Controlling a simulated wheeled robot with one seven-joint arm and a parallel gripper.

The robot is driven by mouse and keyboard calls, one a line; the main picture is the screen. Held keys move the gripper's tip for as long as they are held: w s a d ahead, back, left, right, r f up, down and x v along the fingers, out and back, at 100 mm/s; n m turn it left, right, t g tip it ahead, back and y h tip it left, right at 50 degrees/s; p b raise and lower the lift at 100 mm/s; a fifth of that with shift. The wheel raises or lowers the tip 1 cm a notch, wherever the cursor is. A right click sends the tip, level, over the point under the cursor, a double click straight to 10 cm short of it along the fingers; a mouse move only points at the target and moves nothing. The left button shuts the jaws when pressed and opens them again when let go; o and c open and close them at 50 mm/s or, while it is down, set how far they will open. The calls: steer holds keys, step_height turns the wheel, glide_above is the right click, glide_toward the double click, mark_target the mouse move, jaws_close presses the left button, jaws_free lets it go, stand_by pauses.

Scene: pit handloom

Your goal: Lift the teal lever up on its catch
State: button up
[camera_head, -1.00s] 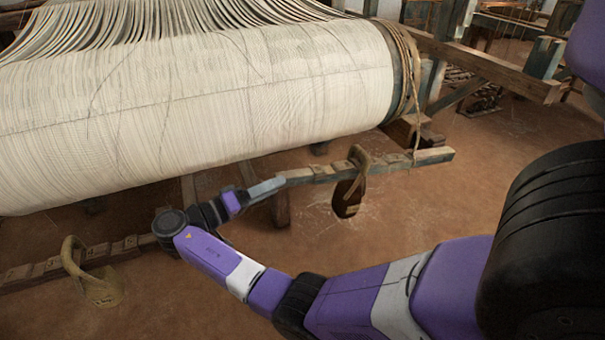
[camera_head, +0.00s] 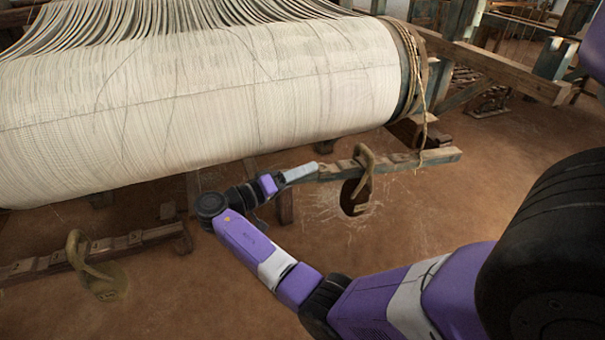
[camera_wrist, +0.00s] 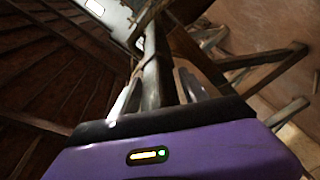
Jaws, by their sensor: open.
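My gripper (camera_head: 308,170) is in front of the lower edge of the big cloth roll, its grey fingers pointing right along a notched wooden bar. In the wrist view my gripper (camera_wrist: 158,88) is open, with a dark upright bar (camera_wrist: 153,62) showing between its fingers. I cannot tell from its colour whether this bar is the teal lever, nor whether the fingers touch it.
The cloth roll (camera_head: 200,95) fills the upper left. Another notched bar (camera_head: 115,245) with a loop (camera_head: 95,270) lies at lower left. A wooden beam (camera_head: 500,72) is at upper right. Brown floor (camera_head: 425,205) is open at right.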

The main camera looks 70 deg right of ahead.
jaws_close()
stand_by(1.3)
